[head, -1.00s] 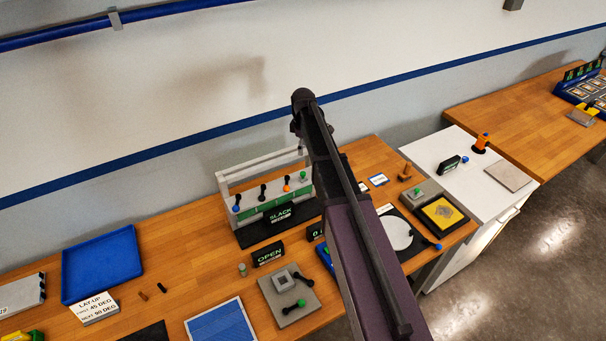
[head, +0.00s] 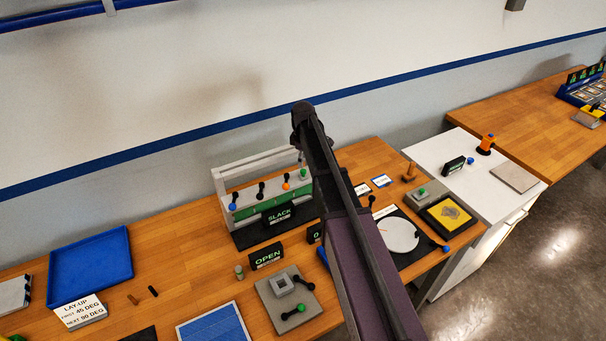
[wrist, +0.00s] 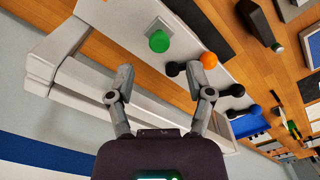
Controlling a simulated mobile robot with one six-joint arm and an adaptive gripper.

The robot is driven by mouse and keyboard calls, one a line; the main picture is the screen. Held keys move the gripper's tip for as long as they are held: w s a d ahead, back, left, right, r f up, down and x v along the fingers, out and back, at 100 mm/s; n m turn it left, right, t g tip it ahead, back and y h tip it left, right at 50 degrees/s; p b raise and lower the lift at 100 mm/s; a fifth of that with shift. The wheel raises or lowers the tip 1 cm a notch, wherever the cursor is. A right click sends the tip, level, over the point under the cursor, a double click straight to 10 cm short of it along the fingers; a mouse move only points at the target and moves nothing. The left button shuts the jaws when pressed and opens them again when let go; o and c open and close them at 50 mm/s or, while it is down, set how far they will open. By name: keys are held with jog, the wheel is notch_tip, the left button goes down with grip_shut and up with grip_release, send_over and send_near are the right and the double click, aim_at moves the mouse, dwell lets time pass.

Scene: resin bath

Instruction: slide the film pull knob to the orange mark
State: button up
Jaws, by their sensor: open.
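A pale rack (head: 222,187) with a green front strip stands at the back of the bench, behind a black "SLACK" display (head: 279,214). Along it is a row of knobs: a blue one (head: 232,207), black ones, an orange one (head: 286,186) and a green one (head: 303,173). I cannot tell which is the film pull knob. In the wrist view the green knob (wrist: 158,41) sits on a small square plate, left of the orange knob (wrist: 208,60). My gripper (wrist: 159,68) is open and empty, its fingertips apart just below the green knob in the picture. The head view hides the fingers.
A blue tray (head: 90,268) lies left. A white disc (head: 398,235) and a yellow-centred frame (head: 447,215) lie right. Bare wood shows left of the rack.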

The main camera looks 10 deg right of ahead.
aim_at(303, 170)
jog(key=shift+d+f+b, duration=0.1)
jog(key=shift+f+b, duration=2)
jog(key=shift+f, duration=0.25)
grip_shut()
